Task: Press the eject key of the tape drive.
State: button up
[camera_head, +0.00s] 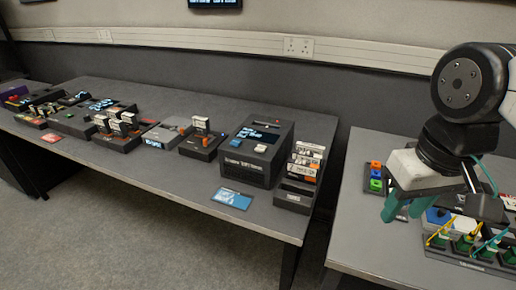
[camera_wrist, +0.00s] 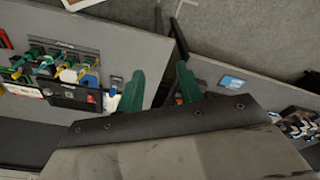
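The likely tape drive is a large dark box (camera_head: 256,150) with a lit display and lettering on its front edge, near the right end of the long table. A white key (camera_head: 261,148) and a small blue key (camera_head: 236,143) sit on its top; I cannot read which one is eject. My gripper (camera_head: 404,207) has green fingers and hangs over the right-hand table, well to the right of the drive and apart from it. In the wrist view, its fingers (camera_wrist: 160,88) are spread with nothing between them. The drive is not clearly visible there.
A rack of tapes (camera_head: 305,165) stands right beside the drive. A blue card (camera_head: 232,198) lies in front of it. Several smaller devices (camera_head: 120,130) line the long table leftward. A gap separates the tables. A panel with coloured cables (camera_head: 470,250) lies near my gripper.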

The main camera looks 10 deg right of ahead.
dwell(0.3)
grip_shut()
dwell(1.6)
